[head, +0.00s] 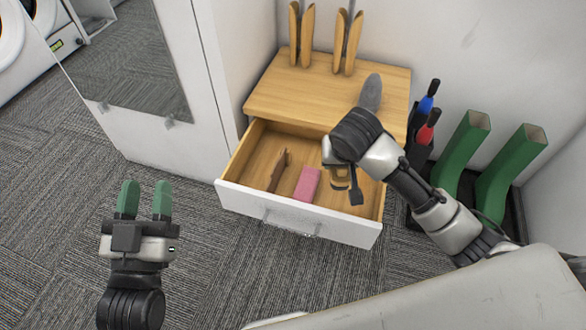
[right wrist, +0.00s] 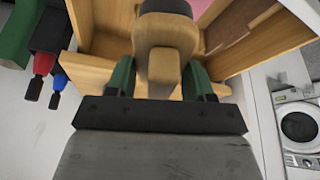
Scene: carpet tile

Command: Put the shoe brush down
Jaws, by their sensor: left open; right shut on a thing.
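The shoe brush shows in the right wrist view as a tan wooden piece (right wrist: 165,48) with a dark end, clasped between my right gripper's green fingers (right wrist: 162,80). In the head view my right gripper (head: 343,180) is over the right part of the open drawer (head: 228,182), and the arm hides much of it and the brush. I cannot tell whether the brush touches the drawer. My left gripper (head: 145,200) is open and empty above the carpet, left of the drawer.
A pink block (head: 307,184) and a brown wooden item (head: 278,172) lie in the drawer. The cabinet top (head: 290,95) holds wooden shoe trees (head: 301,35) and a grey rounded thing (head: 370,93). Green boots (head: 512,165) stand at right. The carpet at front left is clear.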

